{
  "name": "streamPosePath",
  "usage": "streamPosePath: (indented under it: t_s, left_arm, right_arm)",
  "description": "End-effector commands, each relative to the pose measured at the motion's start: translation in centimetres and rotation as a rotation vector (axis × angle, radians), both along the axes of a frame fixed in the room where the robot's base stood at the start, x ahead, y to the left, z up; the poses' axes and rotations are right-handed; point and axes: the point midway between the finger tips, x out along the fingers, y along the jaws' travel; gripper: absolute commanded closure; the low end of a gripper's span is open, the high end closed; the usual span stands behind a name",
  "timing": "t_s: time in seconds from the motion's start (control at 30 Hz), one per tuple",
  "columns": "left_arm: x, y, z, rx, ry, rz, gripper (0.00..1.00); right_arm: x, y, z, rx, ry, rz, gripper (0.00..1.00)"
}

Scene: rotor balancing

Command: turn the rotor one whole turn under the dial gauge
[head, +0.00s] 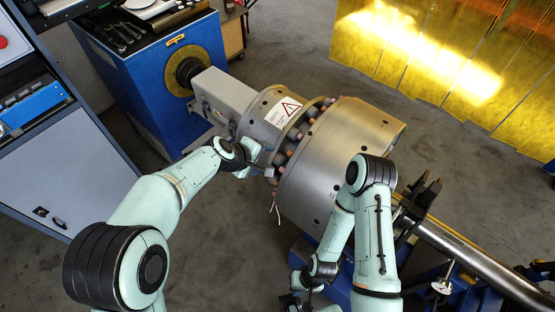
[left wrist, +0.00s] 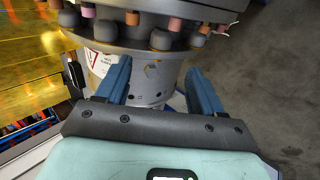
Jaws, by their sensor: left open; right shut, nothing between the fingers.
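The rotor (head: 330,165) is a big grey metal drum lying on its side, with a ring of brown and dark bolts (head: 290,150) at its flange. A narrower grey hub (head: 258,120) with a warning label joins it to the blue machine. My left gripper (head: 265,157) is at the hub's near side, beside the bolts. In the left wrist view its two blue fingers (left wrist: 160,85) are apart, with the hub's surface (left wrist: 152,85) beyond them. My right gripper (head: 297,299) is low at the bottom edge, shut and empty, below the drum. A small white round thing by the shaft (head: 440,287) may be the dial gauge.
The blue drive machine (head: 150,95) stands at upper left. A grey cabinet (head: 60,160) is at the left. A shiny shaft (head: 470,255) with dark supports runs to the lower right. Yellow curtains (head: 440,60) hang at upper right. Grey floor lies open between.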

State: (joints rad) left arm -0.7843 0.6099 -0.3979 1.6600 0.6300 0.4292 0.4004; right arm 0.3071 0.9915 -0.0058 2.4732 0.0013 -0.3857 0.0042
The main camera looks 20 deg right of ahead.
Motion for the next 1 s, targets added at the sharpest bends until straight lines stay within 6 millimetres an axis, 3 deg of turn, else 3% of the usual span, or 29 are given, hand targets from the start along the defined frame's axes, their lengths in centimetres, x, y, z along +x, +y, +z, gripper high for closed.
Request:
streamPosePath:
  t_s: [0.3,0.5,0.97,1.0]
  left_arm:
    - [2.1,-3.7,-5.6,0.005,0.003,-0.001,0.33]
    - [3.2,-5.5,-7.9,0.004,0.001,-0.001,0.33]
    - [3.7,-6.3,-9.1,0.002,0.0,0.0,0.33]
    - [3.7,-6.3,-9.1,0.002,0.0,0.0,0.36]
  right_arm:
    - [-0.2,0.0,-0.3,0.0,0.002,0.0,1.0]
    - [-0.1,0.0,-0.2,0.0,0.001,0.0,1.0]
    - [0.0,0.0,-0.1,0.0,0.0,0.0,1.0]
    - [0.0,0.0,-0.1,0.0,0.0,0.0,1.0]
